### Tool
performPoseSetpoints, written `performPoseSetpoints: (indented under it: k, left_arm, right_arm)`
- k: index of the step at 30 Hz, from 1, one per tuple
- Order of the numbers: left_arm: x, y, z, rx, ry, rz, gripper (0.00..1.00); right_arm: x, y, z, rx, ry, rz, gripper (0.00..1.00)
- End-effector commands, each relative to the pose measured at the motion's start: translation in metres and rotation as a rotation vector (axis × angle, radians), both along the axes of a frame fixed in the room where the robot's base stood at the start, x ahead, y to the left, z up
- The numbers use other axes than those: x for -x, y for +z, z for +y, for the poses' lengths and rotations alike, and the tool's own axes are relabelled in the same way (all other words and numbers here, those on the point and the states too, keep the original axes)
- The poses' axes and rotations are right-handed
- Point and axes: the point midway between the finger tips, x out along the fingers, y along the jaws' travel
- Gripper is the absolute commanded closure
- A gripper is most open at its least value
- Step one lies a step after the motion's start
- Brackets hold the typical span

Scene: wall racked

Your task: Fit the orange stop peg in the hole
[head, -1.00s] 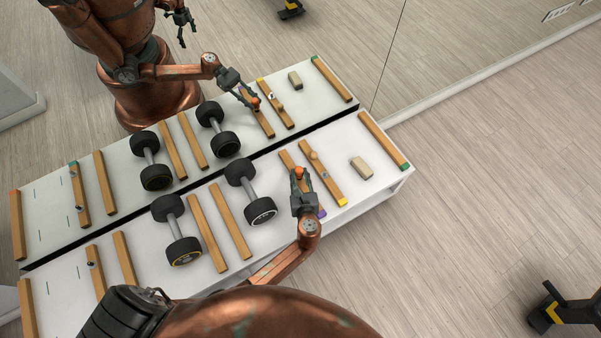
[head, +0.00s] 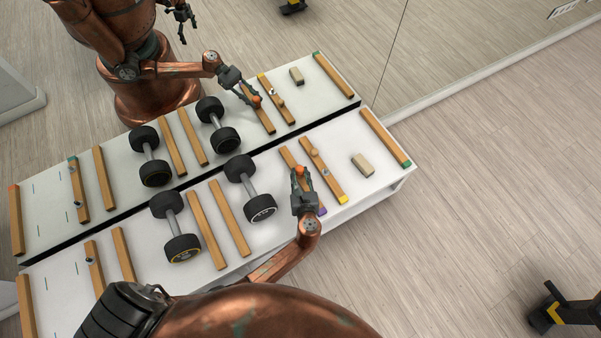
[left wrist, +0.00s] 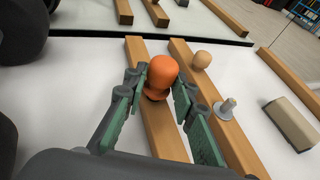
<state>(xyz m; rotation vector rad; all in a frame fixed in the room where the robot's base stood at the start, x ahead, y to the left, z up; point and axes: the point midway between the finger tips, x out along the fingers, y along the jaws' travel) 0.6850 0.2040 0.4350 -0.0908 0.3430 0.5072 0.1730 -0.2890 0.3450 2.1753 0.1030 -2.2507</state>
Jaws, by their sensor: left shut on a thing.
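The orange stop peg (head: 299,170) has a rounded orange head and sits between the fingers of my left gripper (head: 302,181). The left wrist view shows the peg (left wrist: 161,72) between the green-padded fingers of the same gripper (left wrist: 160,90), which is shut on it. The peg is over the wooden rail with the purple end (head: 287,158); its lower end is close to the rail top (left wrist: 163,127). A dark patch shows under the head, but I cannot tell whether the peg is in the hole. The hole is hidden. My right gripper shows only as a mirror reflection.
Beside it, the yellow-ended rail (head: 328,177) carries a pale wooden knob (left wrist: 201,59) and a metal pin (left wrist: 226,107). A beige block (head: 362,164) lies further right. A dumbbell (head: 250,187) stands to the left. The wall mirror behind reflects the shelf and me.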

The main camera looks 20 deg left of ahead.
Motion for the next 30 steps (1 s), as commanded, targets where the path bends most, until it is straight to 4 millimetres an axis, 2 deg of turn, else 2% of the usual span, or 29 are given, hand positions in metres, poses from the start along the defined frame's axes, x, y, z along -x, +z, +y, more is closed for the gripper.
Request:
performPoseSetpoints:
  k: [15,24,25,30]
  left_arm:
    - [0.000,-0.016,0.000,0.000,0.000,0.001,0.96]
    - [0.000,-0.017,0.000,0.000,0.000,0.001,0.96]
    - [0.000,-0.017,0.000,0.001,0.000,0.002,0.75]
    - [0.000,-0.017,0.000,0.000,0.000,0.001,0.63]
  right_arm:
    - [0.003,-0.008,0.000,0.001,0.000,0.010,0.00]
    - [0.003,-0.009,0.000,0.001,0.000,0.010,0.00]
    - [0.003,-0.009,0.000,0.001,0.000,0.010,0.00]
    - [0.003,-0.009,0.000,0.000,0.000,0.010,0.00]
